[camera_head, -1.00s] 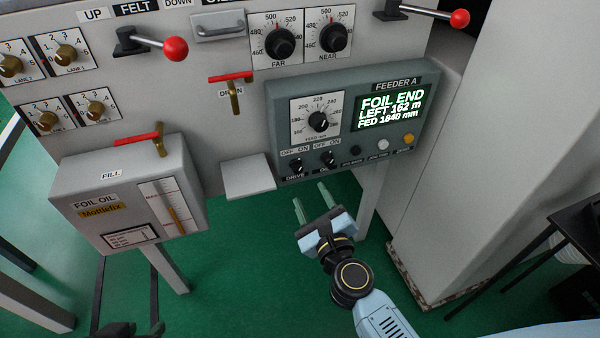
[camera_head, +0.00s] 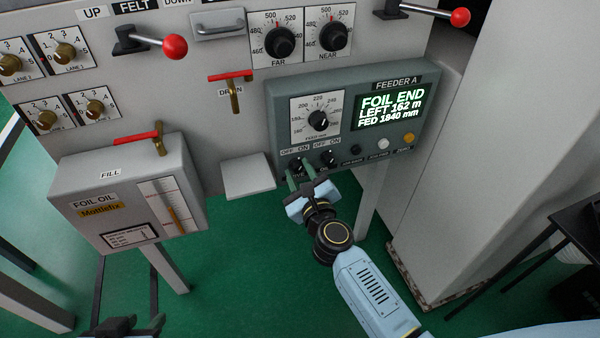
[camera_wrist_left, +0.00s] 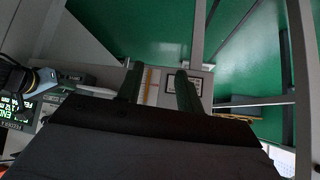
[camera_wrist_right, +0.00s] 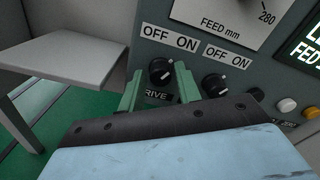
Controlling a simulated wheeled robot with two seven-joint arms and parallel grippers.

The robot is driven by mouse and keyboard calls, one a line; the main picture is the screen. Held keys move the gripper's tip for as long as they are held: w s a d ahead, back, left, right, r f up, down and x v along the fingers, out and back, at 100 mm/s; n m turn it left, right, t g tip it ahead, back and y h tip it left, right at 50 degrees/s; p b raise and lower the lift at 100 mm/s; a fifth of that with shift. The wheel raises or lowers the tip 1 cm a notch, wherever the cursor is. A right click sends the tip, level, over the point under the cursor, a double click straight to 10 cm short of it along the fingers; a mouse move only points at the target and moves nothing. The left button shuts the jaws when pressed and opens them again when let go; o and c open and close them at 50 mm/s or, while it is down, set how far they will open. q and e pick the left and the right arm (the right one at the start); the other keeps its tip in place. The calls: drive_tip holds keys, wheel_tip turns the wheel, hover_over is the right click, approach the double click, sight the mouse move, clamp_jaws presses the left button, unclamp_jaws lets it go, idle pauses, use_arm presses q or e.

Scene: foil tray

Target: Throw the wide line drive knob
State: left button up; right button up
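The black drive knob (camera_wrist_right: 161,70) sits under an OFF/ON label on the grey-green Feeder A panel (camera_head: 280,110). In the head view it is partly hidden behind my right gripper (camera_head: 297,178). In the right wrist view my right gripper (camera_wrist_right: 160,85) is open, its green fingers to either side of the drive knob; I cannot tell whether they touch it. A second black knob (camera_wrist_right: 214,85), also under OFF/ON, is just right of the fingers; it also shows in the head view (camera_head: 328,158). My left gripper (camera_wrist_left: 159,85) is open and empty, low at the left.
A lit display (camera_head: 391,108) reads FOIL END. A feed dial (camera_head: 319,121) and small buttons (camera_head: 383,144) are on the same panel. A light grey shelf (camera_head: 248,176) juts out left of it. The foil oil box (camera_head: 130,195) stands further left.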

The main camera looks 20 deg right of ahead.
drive_tip(key=c, duration=0.6)
use_arm(q)
drive_tip(key=s+a+f+g+y+p, duration=0.1)
drive_tip(key=s+a+f+g+p, duration=0.15)
drive_tip(key=s+g, duration=0.4)
use_arm(e)
drive_tip(key=n, duration=0.4)
drive_tip(key=shift+a+n, duration=0.1)
drive_tip(key=shift+n, duration=0.2)
drive_tip(key=n+p, duration=0.1)
drive_tip(key=n, duration=0.4)
drive_tip(key=shift+p, duration=0.4)
use_arm(q)
wheel_tip(320, 180, down, 9)
drive_tip(key=a+t+p, duration=0.1)
drive_tip(key=a, duration=0.2)
drive_tip(key=shift+w+f+y, duration=0.15)
drive_tip(key=shift+y, duration=0.25)
use_arm(e)
drive_tip(key=shift+f+n, duration=0.15)
drive_tip(key=shift+n, duration=1.15)
drive_tip(key=o, duration=1)
